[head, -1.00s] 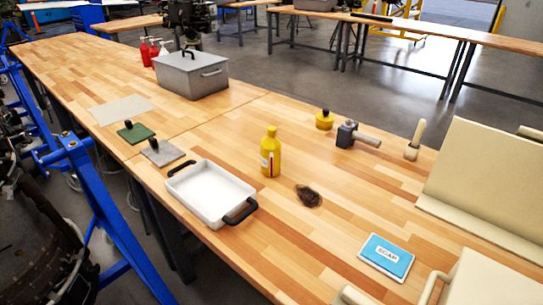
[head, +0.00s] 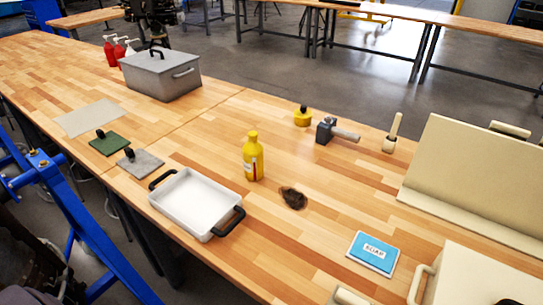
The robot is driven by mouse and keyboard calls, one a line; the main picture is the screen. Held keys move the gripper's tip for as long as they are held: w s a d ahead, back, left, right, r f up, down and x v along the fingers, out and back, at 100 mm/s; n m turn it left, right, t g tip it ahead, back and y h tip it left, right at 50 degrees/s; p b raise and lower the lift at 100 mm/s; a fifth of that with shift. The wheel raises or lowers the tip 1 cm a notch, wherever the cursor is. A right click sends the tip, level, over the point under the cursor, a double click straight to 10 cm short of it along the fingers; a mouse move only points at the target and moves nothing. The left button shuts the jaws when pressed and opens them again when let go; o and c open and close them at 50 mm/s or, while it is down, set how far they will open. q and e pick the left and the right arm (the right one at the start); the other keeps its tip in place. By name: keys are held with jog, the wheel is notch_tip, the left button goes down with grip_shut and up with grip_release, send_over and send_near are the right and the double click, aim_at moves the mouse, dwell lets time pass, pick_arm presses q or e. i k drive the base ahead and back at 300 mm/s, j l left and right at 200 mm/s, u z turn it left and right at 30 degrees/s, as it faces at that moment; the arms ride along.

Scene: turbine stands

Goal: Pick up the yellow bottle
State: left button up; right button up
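The yellow bottle (head: 253,158) stands upright near the middle of the wooden workbench in the head view. It has a yellow cap and a label with white and red on its side. It stands behind and to the right of the white tray, apart from it. Neither of my grippers shows in the head view.
A white tray (head: 192,202) with black handles, a dark stain (head: 293,198) and a blue soap packet (head: 373,253) surround the bottle. A grey hammer-like tool (head: 326,131), a yellow container (head: 303,117) and a grey metal box (head: 160,75) sit farther back. Beige panels (head: 480,175) stand at right.

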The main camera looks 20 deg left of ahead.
aim_at(253, 154)
jog(key=j+z, duration=0.85)
jog(key=i, duration=0.05)
